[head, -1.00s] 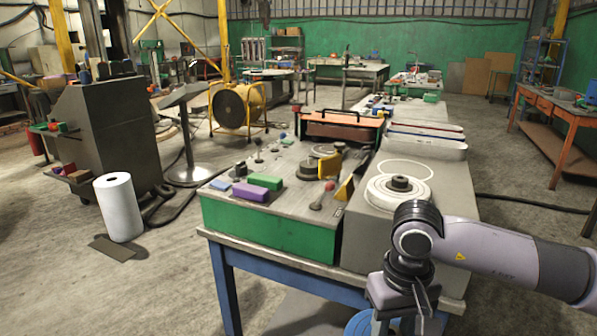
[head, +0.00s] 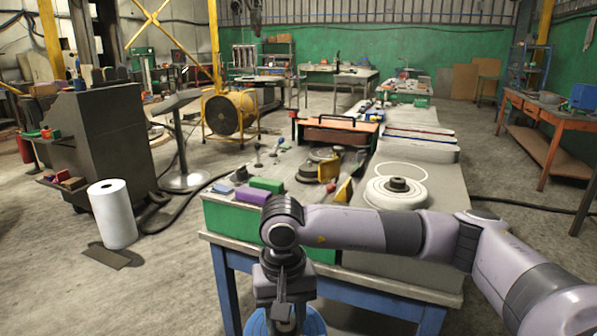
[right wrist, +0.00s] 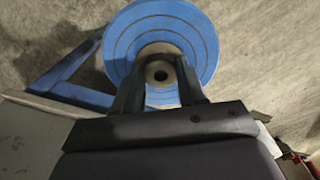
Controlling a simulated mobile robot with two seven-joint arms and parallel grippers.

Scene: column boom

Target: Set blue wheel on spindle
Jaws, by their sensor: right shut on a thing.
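The blue wheel (right wrist: 205,45) is a flat disc with darker rings and a pale hub with a dark centre hole. My right gripper (right wrist: 159,78) is shut on it at the hub, one finger on each side. In the head view, part of the wheel (head: 257,323) shows at the bottom edge below my right gripper (head: 284,316), in front of the workbench and below its top. A dark round hub (head: 398,185) stands up through a white disc (head: 380,196) on the bench's grey block; I cannot tell whether this is the spindle. My left gripper is not in view.
The blue-legged workbench (head: 228,285) is just ahead. On its left half are a purple block (head: 252,196), a green block (head: 267,184) and a yellow wedge (head: 344,190). A white roll (head: 113,213) stands on the floor at left.

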